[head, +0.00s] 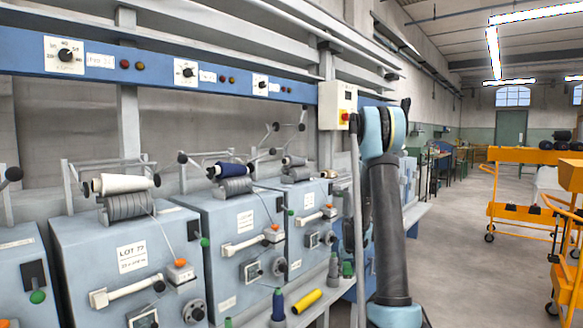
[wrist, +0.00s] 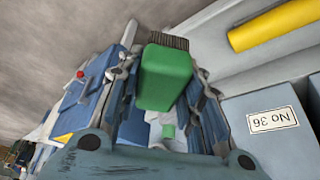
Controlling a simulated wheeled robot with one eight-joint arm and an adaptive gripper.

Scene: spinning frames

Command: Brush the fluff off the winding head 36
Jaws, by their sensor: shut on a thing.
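In the wrist view my gripper (wrist: 163,98) is shut on a green block with dark bristles at its far end, a brush (wrist: 166,76). The bristles point toward a pale grey ledge. A blue-grey face with an upside-down "No 36" plate (wrist: 273,120), apparently winding head 36, is right of my gripper and apart from the brush. I cannot make out fluff on it. In the head view my arm stands right of the row of winding heads; its gripper is hidden or too unclear there, and I cannot tell which head is 36.
A yellow tube (head: 307,301) lies on the ledge below the heads, with a dark blue cone (head: 278,304) beside it. A winding head labelled LOT 77 (head: 130,257) carries a white cone (head: 125,183). Yellow trolleys (head: 533,155) stand at right. The aisle floor (head: 450,245) between is clear.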

